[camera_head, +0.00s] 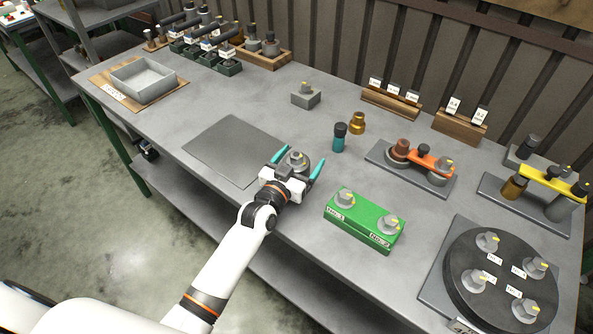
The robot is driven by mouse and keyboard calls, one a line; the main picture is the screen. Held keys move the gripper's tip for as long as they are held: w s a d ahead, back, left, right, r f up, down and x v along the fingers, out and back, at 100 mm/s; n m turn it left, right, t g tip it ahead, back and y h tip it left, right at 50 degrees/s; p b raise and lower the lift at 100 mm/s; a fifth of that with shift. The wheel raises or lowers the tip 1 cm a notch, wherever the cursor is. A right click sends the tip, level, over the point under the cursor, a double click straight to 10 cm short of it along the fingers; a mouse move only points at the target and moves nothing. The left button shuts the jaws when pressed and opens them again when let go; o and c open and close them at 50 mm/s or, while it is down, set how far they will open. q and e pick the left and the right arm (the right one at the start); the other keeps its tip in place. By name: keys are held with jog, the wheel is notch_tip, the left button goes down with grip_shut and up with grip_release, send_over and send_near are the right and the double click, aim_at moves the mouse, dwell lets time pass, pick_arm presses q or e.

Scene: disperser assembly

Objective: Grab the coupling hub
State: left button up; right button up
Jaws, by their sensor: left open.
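My left gripper (299,161) is over the middle of the workbench, with its two teal fingers spread open. A round grey metal part (297,157), which looks like the coupling hub, sits between the fingers. Its top shows a small raised centre. I cannot tell whether the fingers touch it, and its lower side is hidden by the gripper body. My right gripper is not in view.
A dark square plate (232,150) lies left of the gripper. A green two-post block (364,222) stands close on the right. A teal-and-black cylinder (339,138) and a brass part (357,122) stand behind. A black round turntable (470,262) is at front right.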

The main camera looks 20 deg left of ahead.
pick_arm(q)
jog(key=shift+s, duration=0.1)
jog(key=shift+c, duration=0.4)
jog(key=c, duration=1.5)
jog(key=shift+r, duration=0.2)
jog(key=shift+c, duration=0.9)
